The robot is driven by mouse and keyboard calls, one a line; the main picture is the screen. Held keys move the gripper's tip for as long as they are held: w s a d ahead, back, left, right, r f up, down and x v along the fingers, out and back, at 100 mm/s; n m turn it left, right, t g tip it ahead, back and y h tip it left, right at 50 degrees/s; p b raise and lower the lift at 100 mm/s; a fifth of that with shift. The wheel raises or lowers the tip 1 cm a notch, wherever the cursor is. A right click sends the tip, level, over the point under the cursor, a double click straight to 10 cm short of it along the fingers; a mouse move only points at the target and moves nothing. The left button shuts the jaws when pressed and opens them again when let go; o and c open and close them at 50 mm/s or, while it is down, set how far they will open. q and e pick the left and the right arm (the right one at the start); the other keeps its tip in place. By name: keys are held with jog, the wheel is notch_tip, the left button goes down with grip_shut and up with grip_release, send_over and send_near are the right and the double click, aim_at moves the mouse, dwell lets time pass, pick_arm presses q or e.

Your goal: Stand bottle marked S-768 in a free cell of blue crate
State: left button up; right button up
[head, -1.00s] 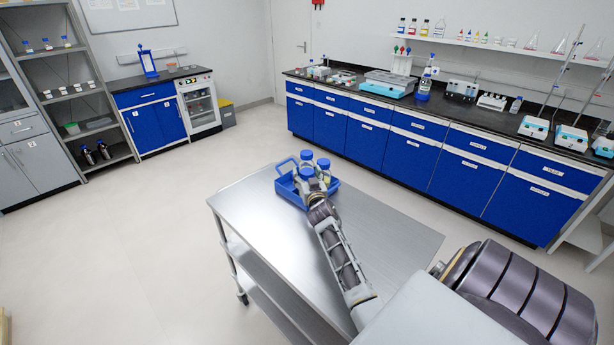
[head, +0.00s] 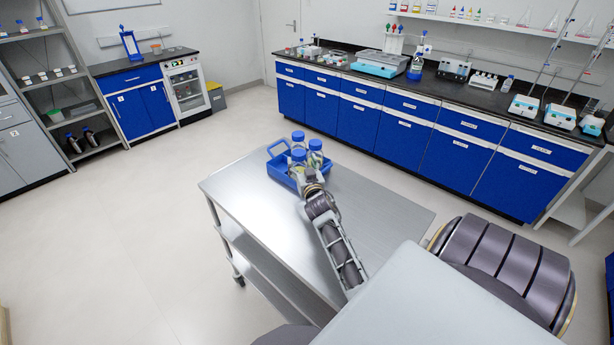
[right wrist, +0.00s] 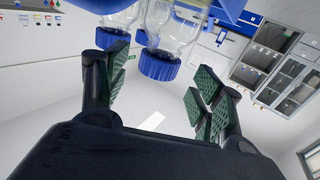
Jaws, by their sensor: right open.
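The blue crate (head: 279,171) stands on the steel cart's far end, with several blue-capped bottles (head: 298,137) in it. No label is readable, so I cannot tell which bottle is S-768. My right gripper (head: 310,183) is at the crate's near side, next to the bottles, and partly covers them. In the right wrist view, which is upside down, its green-padded fingers (right wrist: 158,92) are spread apart with nothing held between them. A clear bottle's blue cap (right wrist: 160,65) shows beyond the gap, and another capped bottle (right wrist: 113,36) is to its left. My left gripper is out of view.
The steel cart top (head: 375,205) is bare to the right of and in front of the crate. A blue lab bench (head: 400,125) with instruments stands behind. Shelves are at the far left, and the floor around the cart is clear.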

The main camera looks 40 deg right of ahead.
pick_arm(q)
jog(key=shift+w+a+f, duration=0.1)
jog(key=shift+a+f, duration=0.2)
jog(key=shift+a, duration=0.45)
pick_arm(e)
jog(key=v, duration=0.6)
jog(key=shift+s, duration=0.15)
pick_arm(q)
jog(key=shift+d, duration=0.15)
pick_arm(e)
jog(key=shift+a, duration=0.1)
